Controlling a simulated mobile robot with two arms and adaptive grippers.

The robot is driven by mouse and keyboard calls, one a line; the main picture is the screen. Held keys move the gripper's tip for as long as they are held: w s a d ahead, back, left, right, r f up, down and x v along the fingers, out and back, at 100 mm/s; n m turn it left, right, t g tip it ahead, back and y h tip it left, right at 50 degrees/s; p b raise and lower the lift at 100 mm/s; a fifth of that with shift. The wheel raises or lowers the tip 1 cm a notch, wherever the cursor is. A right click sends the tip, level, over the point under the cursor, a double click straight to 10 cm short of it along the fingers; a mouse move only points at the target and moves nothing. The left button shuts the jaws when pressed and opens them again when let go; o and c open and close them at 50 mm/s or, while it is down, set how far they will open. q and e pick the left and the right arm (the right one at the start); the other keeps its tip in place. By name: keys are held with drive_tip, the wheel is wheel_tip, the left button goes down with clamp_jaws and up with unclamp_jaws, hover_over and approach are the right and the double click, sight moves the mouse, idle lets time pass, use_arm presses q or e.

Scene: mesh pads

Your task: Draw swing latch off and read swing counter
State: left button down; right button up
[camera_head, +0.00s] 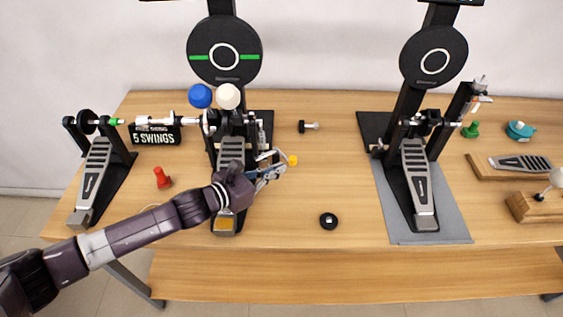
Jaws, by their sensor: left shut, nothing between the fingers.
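The swing counter (155,135) is a black box reading "5 SWINGS" in white letters, left of the middle pedal. My left gripper (280,166) is shut and empty at the right side of the middle pedal (231,150). A small yellow knob (293,160) is just beyond its fingertips; I cannot tell whether they touch. I cannot pick out the swing latch for certain. My left arm crosses in front of the middle pedal's footboard and hides part of it. My right gripper is out of view.
A left pedal (95,170) and a right pedal (415,180) on a grey mat (455,220) flank the middle one. A red piece (161,178), a black ring (328,221) and a black knob (302,126) lie loose. The bench between the middle and right pedals is mostly free.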

sight(290, 162)
use_arm(q)
drive_tip(key=shift+w+d, duration=0.7)
drive_tip(key=shift+w, duration=0.05)
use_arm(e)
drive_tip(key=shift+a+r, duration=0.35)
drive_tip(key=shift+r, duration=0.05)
use_arm(q)
drive_tip(key=shift+d+f+n, duration=0.1)
drive_tip(key=shift+d+n, duration=0.2)
drive_tip(key=shift+d, duration=0.2)
drive_tip(key=shift+w+d+n+t+y, duration=0.3)
drive_tip(key=shift+t+y, duration=0.2)
drive_tip(key=shift+y, duration=0.1)
drive_tip(key=shift+w, duration=0.1)
drive_tip(key=shift+a, duration=0.1)
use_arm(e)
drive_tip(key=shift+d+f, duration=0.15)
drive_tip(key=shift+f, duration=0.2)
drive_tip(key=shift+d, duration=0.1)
